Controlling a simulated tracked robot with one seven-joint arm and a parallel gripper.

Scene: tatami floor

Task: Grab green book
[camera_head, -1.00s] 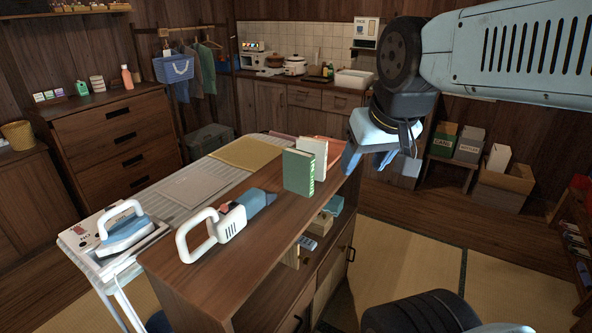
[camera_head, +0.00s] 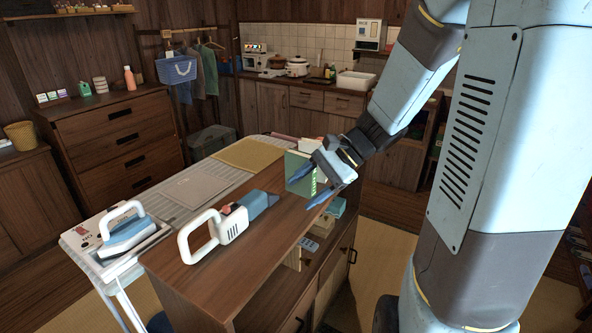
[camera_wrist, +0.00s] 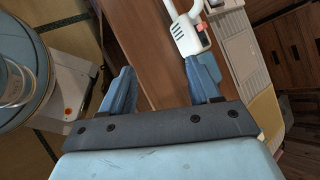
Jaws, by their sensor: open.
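The green book (camera_head: 295,170) stands upright on the brown wooden cabinet top in the head view, partly hidden behind my gripper. A pale book (camera_head: 308,145) stands just behind it. My gripper (camera_head: 311,194) is open, its two blue fingers pointing down and left in front of the green book, with nothing seen between them. In the wrist view my gripper (camera_wrist: 160,85) has its fingers spread over the brown cabinet top. I cannot make out the green book in the wrist view.
A handheld vacuum (camera_head: 230,222) lies on the cabinet top (camera_head: 215,282), left of my gripper. Small items sit on the cabinet's shelf below. The cabinet top between vacuum and front edge is clear.

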